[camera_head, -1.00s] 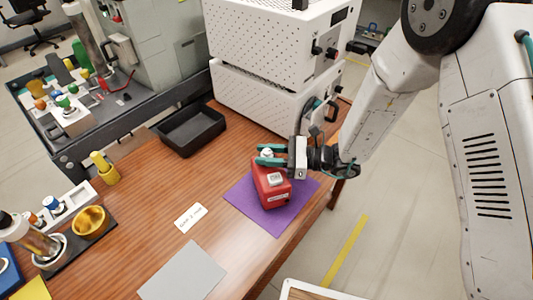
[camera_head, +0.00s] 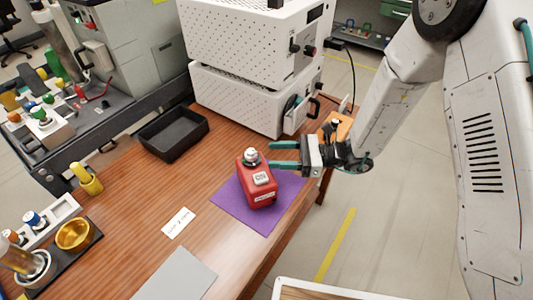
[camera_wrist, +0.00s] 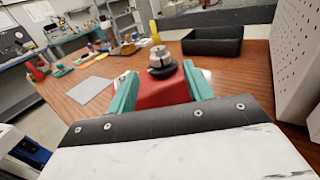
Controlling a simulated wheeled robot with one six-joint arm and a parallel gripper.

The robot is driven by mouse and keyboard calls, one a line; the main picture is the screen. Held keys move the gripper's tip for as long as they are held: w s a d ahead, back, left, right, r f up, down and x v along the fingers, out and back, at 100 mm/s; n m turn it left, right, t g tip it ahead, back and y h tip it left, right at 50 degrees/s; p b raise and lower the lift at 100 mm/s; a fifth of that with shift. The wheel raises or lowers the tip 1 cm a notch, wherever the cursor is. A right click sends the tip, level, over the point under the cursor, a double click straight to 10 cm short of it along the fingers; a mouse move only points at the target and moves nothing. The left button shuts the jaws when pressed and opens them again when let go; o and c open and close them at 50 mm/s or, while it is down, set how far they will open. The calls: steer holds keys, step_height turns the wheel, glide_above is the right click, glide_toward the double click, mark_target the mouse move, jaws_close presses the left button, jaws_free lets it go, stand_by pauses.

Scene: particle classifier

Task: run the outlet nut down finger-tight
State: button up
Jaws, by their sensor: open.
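A red device (camera_head: 257,190) stands upright on a purple mat (camera_head: 289,193) on the wooden table. A pale metal nut (camera_head: 250,155) sits on top of it, at the outlet. In the wrist view, the nut (camera_wrist: 161,58) shows above a dark collar, straight ahead of the fingers. My gripper (camera_head: 272,156) has teal fingers, open and empty, at about nut height just right of it. In the wrist view, the fingers (camera_wrist: 158,75) are spread on either side of the red top, with the nut beyond their tips. The thread under the nut is hidden.
A black tray (camera_head: 173,135) lies at the back left. Stacked white perforated cabinets (camera_head: 235,98) stand behind the mat. A paper label (camera_head: 178,222) and a grey sheet (camera_head: 175,274) lie at the front. A gold bowl (camera_head: 73,234) is at far left.

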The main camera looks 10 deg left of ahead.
mark_target(257, 153)
steer(key=shift+d+f, duration=0.1)
steer(key=w+n+g, duration=0.1)
steer(key=g, duration=0.1)
steer(key=w+a+n+g+h, duration=0.1)
steer(key=n+g, duration=0.1)
steer(key=x, duration=0.7)
steer(key=shift+s+a, duration=0.2)
steer(key=shift+s, duration=0.15)
